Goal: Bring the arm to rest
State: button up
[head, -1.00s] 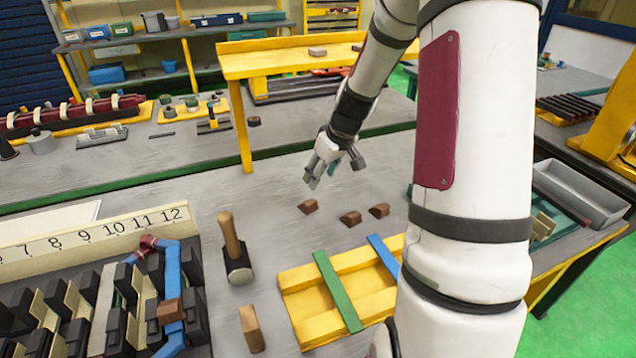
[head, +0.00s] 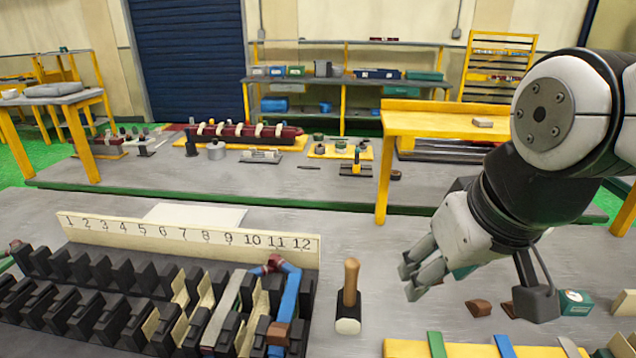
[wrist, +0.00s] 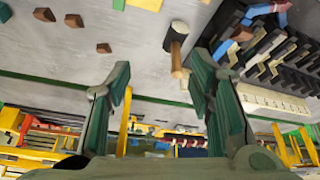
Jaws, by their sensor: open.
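My gripper (head: 420,275) hangs above the workbench at the right in the head view, to the right of the mallet. In the wrist view its two green fingers (wrist: 160,95) stand wide apart with nothing between them. My forearm and wrist fill the right side of the head view and hide part of the bench behind them. The gripper touches nothing that I can see.
A mallet (head: 349,298) stands left of my gripper. The slotted stator block (head: 110,300) with a numbered strip (head: 190,236) fills the left. A yellow raised shelf (head: 430,122) stands behind. A yellow tray (head: 405,348) lies in front.

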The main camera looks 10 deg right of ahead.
jog(key=s, duration=0.3)
jog(key=shift+a, duration=0.25)
dwell(0.9)
